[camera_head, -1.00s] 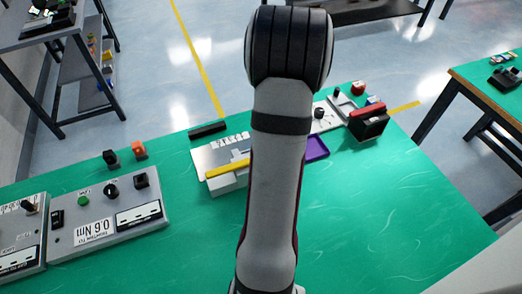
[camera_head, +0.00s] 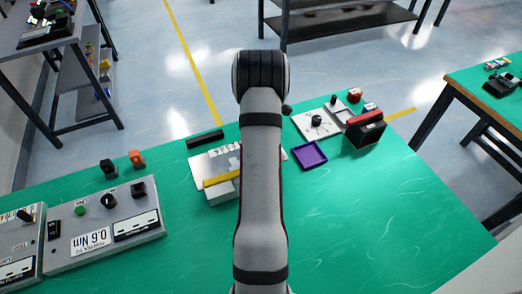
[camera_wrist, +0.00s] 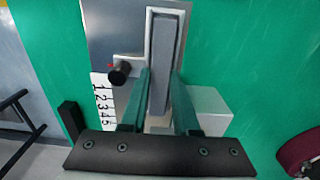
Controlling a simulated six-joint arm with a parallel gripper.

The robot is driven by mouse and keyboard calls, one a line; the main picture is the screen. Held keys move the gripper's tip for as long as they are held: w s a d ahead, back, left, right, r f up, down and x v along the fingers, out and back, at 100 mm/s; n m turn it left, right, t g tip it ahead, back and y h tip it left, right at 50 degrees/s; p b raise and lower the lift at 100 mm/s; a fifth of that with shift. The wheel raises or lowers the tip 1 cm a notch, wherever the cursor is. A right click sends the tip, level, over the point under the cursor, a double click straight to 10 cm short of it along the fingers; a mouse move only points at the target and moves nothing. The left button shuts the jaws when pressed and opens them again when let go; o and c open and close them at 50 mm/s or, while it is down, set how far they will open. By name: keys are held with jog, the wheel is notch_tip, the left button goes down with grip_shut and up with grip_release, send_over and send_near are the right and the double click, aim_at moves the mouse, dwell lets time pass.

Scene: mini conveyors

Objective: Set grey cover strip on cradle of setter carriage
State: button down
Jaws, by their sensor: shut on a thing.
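My gripper (camera_wrist: 161,75) has two green fingers, shut on the grey cover strip (camera_wrist: 170,50) in the wrist view. The strip is long and narrow and lies along a pale-rimmed channel, the cradle (camera_wrist: 150,30), on the setter carriage. From this angle I cannot tell whether the strip rests in the cradle or hovers just above it. In the head view my arm hides the gripper and strip; the setter's plate (camera_head: 205,165) and yellow bar (camera_head: 221,179) show to its left.
A black knob (camera_wrist: 120,72) and numbered scale (camera_wrist: 104,100) lie left of the fingers, a white block (camera_wrist: 210,108) right. In the head view, a purple tray (camera_head: 309,155) and red-black box (camera_head: 365,132) stand right, a control box (camera_head: 105,225) left. The front right is clear.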

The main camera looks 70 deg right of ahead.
jog(key=shift+f, duration=0.1)
jog(key=c, duration=0.7)
grip_release()
jog(key=shift+o, duration=0.2)
